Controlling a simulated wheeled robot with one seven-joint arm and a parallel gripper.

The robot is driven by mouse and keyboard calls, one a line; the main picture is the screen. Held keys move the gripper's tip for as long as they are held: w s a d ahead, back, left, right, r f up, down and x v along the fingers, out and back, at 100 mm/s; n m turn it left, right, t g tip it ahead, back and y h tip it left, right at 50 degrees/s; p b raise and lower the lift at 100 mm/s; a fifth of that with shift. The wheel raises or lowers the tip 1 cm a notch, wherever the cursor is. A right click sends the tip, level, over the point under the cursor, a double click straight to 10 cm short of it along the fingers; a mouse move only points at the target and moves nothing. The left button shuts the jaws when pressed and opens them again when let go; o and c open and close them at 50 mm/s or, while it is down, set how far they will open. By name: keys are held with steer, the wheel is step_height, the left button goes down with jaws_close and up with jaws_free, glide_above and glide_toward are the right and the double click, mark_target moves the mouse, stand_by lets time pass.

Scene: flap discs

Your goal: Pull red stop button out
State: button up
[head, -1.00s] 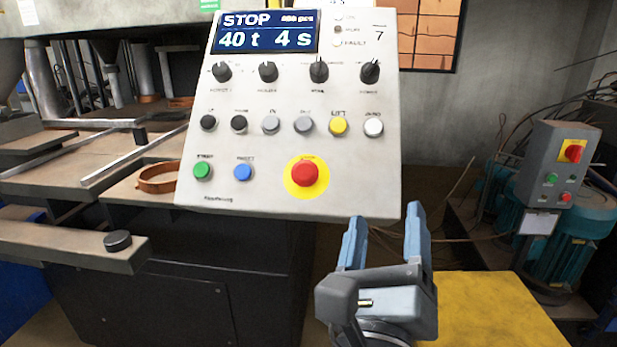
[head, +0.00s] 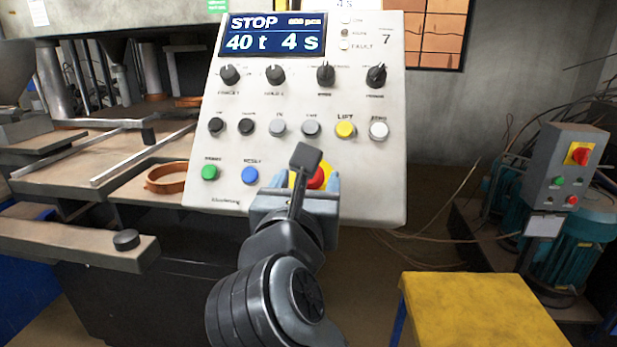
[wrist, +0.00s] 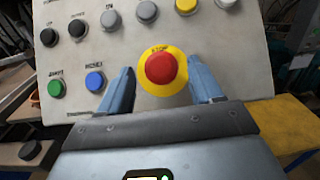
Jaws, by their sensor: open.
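The red stop button (wrist: 161,68) sits on a yellow round plate (wrist: 163,90) low on the sloped control panel (head: 225,200). In the head view my gripper hides most of it, and only part of the red cap (head: 317,178) shows. My gripper (wrist: 164,84) is open, with one blue-grey finger on each side of the button. In the wrist view gaps show between the fingers and the red cap. I cannot tell how deep the fingertips are relative to the cap. In the head view my gripper (head: 306,180) is in front of the panel's lower part.
Blue (wrist: 95,81) and green (wrist: 56,89) buttons are left of the stop button. Grey, yellow and white buttons and several knobs are above. The display (head: 278,35) reads STOP. A yellow-topped table (head: 480,310) stands at lower right, and a grey box with another red switch (head: 580,154) behind it.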

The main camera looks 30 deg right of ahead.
steer(key=shift+w+d, duration=0.4)
steer(key=shift+w, duration=0.05)
jaws_close()
stand_by(0.4)
